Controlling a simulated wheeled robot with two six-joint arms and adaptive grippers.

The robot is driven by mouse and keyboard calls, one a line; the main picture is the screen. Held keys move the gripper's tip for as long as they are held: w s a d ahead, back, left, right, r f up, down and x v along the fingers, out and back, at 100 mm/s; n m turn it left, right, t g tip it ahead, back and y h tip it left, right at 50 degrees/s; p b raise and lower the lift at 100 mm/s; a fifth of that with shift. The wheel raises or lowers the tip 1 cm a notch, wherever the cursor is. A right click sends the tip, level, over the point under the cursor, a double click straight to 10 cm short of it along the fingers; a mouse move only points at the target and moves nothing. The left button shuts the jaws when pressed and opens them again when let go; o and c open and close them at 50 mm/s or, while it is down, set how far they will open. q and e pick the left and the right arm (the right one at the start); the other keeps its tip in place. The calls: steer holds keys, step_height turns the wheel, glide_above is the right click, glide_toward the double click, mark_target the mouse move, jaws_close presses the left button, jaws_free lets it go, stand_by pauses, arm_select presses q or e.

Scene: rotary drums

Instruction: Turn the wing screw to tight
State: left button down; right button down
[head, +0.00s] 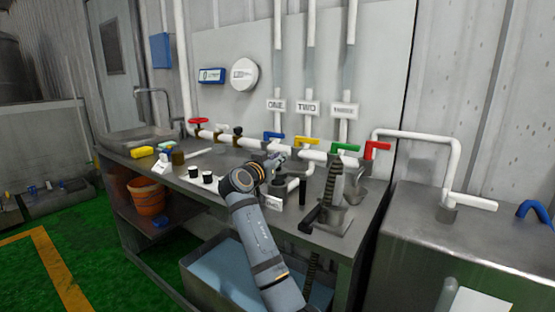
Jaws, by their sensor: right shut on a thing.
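My right arm reaches up from the bottom of the head view to the bench. Its gripper (277,158) is at the pipework just below the blue-handled valve (273,136). The fingers are small and partly merge with the grey and white fittings behind them. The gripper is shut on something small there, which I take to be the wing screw. The screw itself is hidden at the fingers, so I cannot tell its angle or how tight it is. My left gripper is not in view.
Yellow (306,141), green (345,147) and red (377,145) valve handles stand to the right along the white pipe. A dark ribbed upright piece (333,181) stands on the bench (235,161) close to my gripper's right. A sink (138,137) is at the left.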

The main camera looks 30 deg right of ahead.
steer(key=c, duration=1.3)
jaws_free()
steer(key=v, duration=1.2)
